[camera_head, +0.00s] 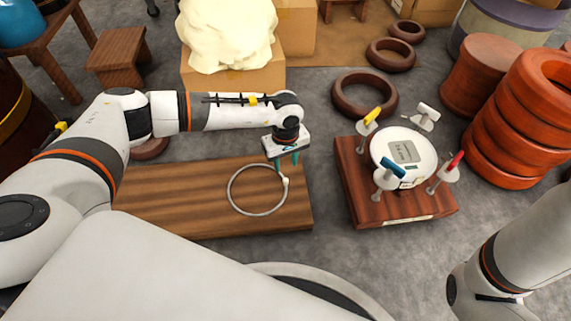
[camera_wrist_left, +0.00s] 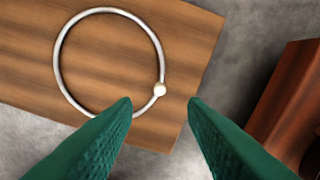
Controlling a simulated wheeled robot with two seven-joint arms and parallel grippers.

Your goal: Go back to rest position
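My left gripper (camera_head: 287,163) hangs over the right part of a wooden board, its green fingers pointing down. In the left wrist view its fingers (camera_wrist_left: 157,104) are apart with nothing gripped between them. A thin metal ring (camera_head: 231,200) with a small pale ball appears to lie on the board, just below the fingers. The ring also shows in the left wrist view (camera_wrist_left: 57,58), with the ball (camera_wrist_left: 160,90) seen in the gap beyond the fingertips. My right arm shows only in part at the lower right of the head view; its gripper is out of view.
The wooden board (camera_head: 160,215) lies on the grey floor. Right of it, a dark wooden base (camera_head: 349,180) carries a round white device (camera_head: 425,155) and several coloured-handled clamps. Red-brown rings (camera_head: 500,155) are stacked at far right. A cream lump (camera_head: 230,35) sits on a cardboard box behind.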

